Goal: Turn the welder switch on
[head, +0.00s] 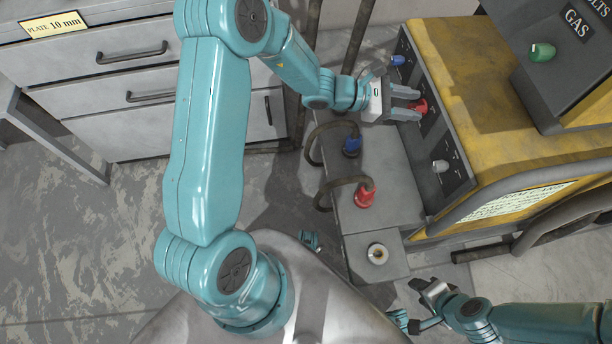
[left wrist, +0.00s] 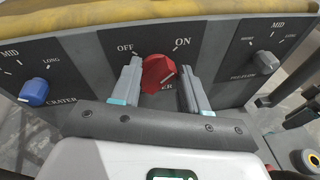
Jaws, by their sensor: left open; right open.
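The red welder switch (head: 418,107) is a knob on the dark front panel of the yellow welder (head: 480,60). In the left wrist view the red knob (left wrist: 157,72) sits between the OFF label at upper left and the ON label at upper right. I cannot tell surely which label it points to. My left gripper (head: 404,103) is open, its fingers on either side of the knob. In the left wrist view, the left finger of this gripper (left wrist: 161,88) is close against the knob; a gap shows on the right. My right gripper (head: 428,305) is low, away from the panel.
Blue (head: 352,145) and red (head: 365,195) cable plugs stand on the ledge below the panel. A grey box with a green GAS knob (head: 541,52) tops the welder.

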